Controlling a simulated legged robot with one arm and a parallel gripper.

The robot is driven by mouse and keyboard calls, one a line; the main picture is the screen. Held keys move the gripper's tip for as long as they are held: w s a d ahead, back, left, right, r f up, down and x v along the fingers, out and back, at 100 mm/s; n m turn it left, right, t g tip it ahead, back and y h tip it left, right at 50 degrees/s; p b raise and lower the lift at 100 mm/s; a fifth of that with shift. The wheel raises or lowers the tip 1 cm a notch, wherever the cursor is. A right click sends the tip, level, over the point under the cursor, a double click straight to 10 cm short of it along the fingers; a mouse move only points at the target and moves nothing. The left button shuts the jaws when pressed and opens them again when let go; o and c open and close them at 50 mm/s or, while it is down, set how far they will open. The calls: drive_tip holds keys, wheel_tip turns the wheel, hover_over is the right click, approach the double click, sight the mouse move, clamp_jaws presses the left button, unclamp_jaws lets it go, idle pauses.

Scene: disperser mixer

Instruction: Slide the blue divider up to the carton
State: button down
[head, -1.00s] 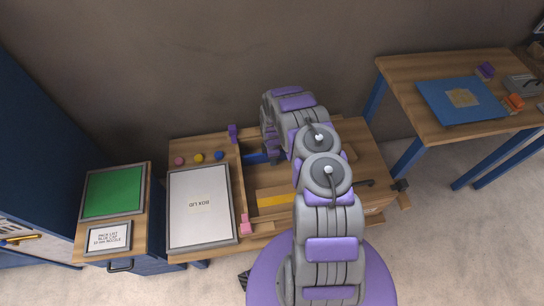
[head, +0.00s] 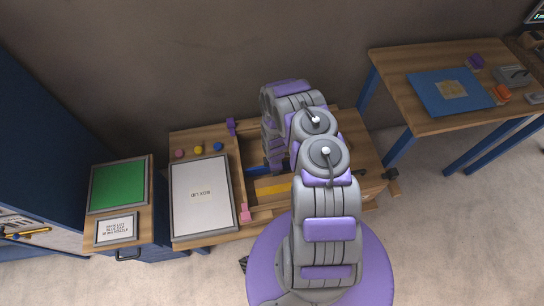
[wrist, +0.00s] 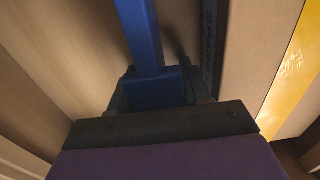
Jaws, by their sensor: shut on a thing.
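The blue divider (head: 258,171) lies in the wooden tray, just behind the tan carton (head: 263,192) with its yellow stripe. The divider runs as a blue bar (wrist: 140,30) up the wrist view. My gripper (wrist: 158,88) is shut on the divider's blue block; in the head view my gripper (head: 276,166) is partly hidden by my arm. The carton also shows at the right of the wrist view (wrist: 252,50). A dark lettered strip (wrist: 211,40) runs along its near side. A narrow strip of wood-coloured floor shows between bar and dark strip. My arm hides the carton's right end.
A framed white board (head: 201,194) lies left of the tray. A pink clip (head: 245,211) and a purple clip (head: 231,126) sit on the tray's left wall. Pink, yellow and blue knobs stand behind the board. A second table (head: 420,70) stands at right.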

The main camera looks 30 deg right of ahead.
drive_tip(key=shift+s+a, duration=0.15)
drive_tip(key=shift+s, duration=0.3)
drive_tip(key=c, duration=0.6)
unclamp_jaws()
drive_tip(key=shift+w, duration=0.1)
